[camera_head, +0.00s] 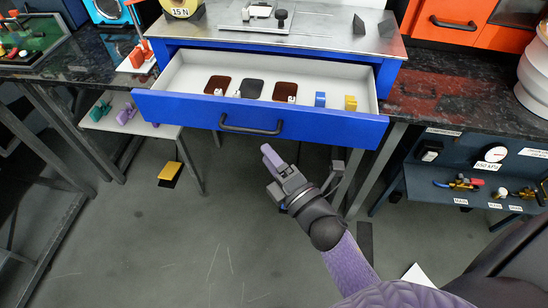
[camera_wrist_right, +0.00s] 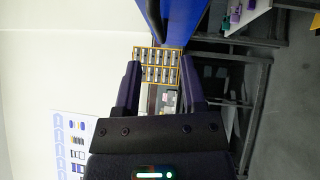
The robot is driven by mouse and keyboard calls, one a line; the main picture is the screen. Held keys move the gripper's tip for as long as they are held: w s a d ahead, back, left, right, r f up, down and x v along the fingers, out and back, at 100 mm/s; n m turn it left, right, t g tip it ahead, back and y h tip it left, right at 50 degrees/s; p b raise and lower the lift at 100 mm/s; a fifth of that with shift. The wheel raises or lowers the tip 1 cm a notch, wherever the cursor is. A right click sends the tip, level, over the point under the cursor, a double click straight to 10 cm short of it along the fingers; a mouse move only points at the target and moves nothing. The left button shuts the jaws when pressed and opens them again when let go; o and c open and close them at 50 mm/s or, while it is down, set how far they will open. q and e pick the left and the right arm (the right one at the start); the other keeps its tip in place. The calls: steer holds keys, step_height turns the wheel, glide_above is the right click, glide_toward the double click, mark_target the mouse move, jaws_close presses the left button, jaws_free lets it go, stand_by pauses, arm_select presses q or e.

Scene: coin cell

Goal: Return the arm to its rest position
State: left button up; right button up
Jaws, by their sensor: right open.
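My right gripper (camera_head: 272,168) is in the head view, in front of and below the open blue drawer (camera_head: 205,112), apart from its handle. It is also in the right wrist view (camera_wrist_right: 160,85), where its two dark fingers stand apart with nothing held between them. My right arm reaches in from the lower right of the head view. My left gripper is not in view.
A low shelf (camera_head: 128,116) stands left and a gauge panel (camera_head: 480,165) right. The floor between is mostly clear.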

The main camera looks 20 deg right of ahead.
steer(key=shift+v, duration=0.75)
steer(key=s+d+f+m+g+h, duration=0.15)
steer(key=s+f+m+g, duration=0.4)
steer(key=f, duration=0.65)
steer(key=s+f+m+g+h, duration=0.2)
steer(key=s+f+m+g, duration=0.35)
steer(key=f, duration=0.75)
steer(key=s+d+f+m+g, duration=0.1)
steer(key=s+f+m+g, duration=0.1)
steer(key=s, duration=0.7)
steer(key=s+d+f+m+g, duration=0.2)
steer(key=s+f+m+g, duration=0.1)
steer(key=s, duration=0.6)
steer(key=s+d+f+m+g+h+p, duration=0.1)
steer(key=s+d+f+m+g, duration=0.1)
steer(key=s, duration=0.7)
steer(key=shift+f+m+g, duration=0.5)
steer(key=shift+f+g, duration=0.2)
steer(key=shift+g, duration=0.1)
